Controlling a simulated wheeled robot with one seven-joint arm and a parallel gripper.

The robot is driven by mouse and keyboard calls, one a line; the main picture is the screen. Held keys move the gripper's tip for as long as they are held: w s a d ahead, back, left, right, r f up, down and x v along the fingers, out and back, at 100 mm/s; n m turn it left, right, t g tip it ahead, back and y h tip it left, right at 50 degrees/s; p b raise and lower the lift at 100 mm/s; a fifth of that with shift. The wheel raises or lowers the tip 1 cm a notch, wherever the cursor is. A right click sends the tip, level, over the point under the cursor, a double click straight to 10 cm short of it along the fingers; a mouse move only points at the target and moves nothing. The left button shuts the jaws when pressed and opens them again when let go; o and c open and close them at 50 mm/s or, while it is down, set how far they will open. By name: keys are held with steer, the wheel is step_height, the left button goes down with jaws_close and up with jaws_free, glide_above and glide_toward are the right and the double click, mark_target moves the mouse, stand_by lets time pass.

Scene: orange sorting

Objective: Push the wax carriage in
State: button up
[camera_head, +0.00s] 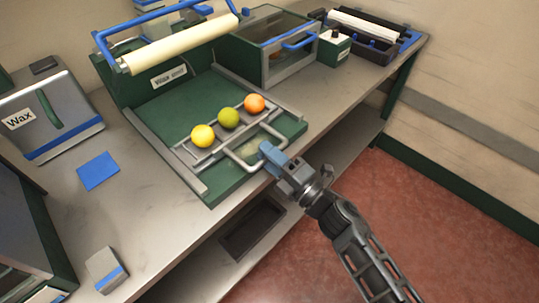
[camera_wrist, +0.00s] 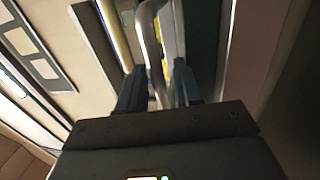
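The wax carriage (camera_head: 204,154) is a grey rack on the green bed of the wax station. It carries a yellow fruit (camera_head: 203,136), a green fruit (camera_head: 228,118) and an orange one (camera_head: 254,103) in a row. Its U-shaped metal handle (camera_head: 240,163) sticks out toward the front edge. My gripper (camera_head: 266,152) is at the right front corner of the handle. In the wrist view, the handle bar (camera_wrist: 152,40) runs down between my two blue-grey fingers (camera_wrist: 160,88). I cannot tell whether both fingers touch the bar.
A cream roller (camera_head: 180,45) in a blue frame stands behind the bed. A glass-fronted box (camera_head: 285,62) with a blue handle is to its right. A grey Wax container (camera_head: 45,115) and a blue square (camera_head: 98,171) lie left. The floor in front is clear.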

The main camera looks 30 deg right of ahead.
steer(key=b+v, duration=0.1)
steer(key=v, duration=0.7)
steer(key=shift+b, duration=0.3)
steer(key=shift+w, duration=0.1)
